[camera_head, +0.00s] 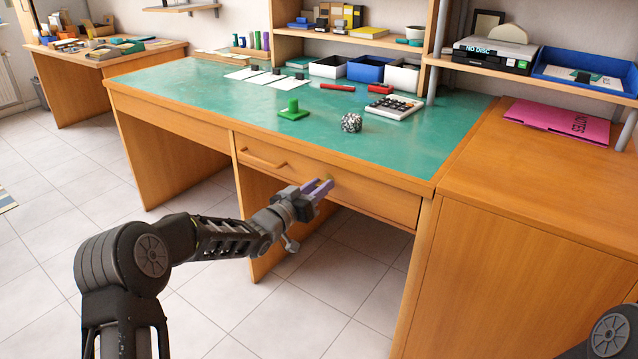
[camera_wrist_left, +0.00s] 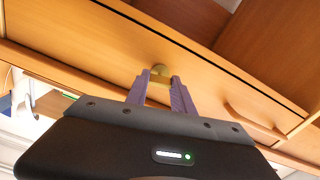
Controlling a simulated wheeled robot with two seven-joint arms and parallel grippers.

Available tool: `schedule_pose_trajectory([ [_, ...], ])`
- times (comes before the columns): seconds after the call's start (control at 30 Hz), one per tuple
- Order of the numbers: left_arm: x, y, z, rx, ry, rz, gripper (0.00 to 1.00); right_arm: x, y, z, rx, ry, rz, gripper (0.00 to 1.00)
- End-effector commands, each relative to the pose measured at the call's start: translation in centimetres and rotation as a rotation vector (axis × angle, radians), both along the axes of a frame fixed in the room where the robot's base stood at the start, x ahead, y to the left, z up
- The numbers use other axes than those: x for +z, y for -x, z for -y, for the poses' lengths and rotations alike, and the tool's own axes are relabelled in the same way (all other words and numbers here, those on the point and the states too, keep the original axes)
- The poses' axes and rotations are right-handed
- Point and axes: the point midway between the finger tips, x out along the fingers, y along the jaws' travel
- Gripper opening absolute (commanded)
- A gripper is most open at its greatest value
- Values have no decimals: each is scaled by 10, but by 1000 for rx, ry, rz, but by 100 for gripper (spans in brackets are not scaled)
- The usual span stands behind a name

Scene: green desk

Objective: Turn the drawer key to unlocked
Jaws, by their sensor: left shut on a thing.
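The drawer (camera_head: 378,193) is a wide wooden front under the green desktop, with a wooden bar handle (camera_head: 262,158) toward its left. A small brass-coloured key (camera_wrist_left: 160,71) sits in a round lock on the drawer front. My left gripper (camera_head: 322,187) reaches the drawer front to the right of the handle. Its purple fingers (camera_wrist_left: 160,88) are shut on the key in the left wrist view. The fingers cover part of the key, and I cannot tell which way it is turned. The drawer looks closed. My right gripper is out of view.
The green desktop (camera_head: 200,90) holds a green block-like object (camera_head: 293,111), a patterned ball (camera_head: 351,122) and a calculator (camera_head: 394,107). A wooden cabinet (camera_head: 530,260) stands at right. Open leg room and tiled floor lie below the drawer.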

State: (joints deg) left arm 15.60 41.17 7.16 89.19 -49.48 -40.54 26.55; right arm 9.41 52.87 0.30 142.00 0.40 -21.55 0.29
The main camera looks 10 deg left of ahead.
Motion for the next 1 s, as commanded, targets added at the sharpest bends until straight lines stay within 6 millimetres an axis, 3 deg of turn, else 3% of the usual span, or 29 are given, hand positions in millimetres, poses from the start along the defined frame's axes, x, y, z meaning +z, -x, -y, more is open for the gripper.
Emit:
schedule_pose_trajectory([
  [0.4,1,0,-1,1,354,-144,0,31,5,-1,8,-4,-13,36],
  [1.0,-1,0,0,1,885,-354,0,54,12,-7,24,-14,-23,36],
])
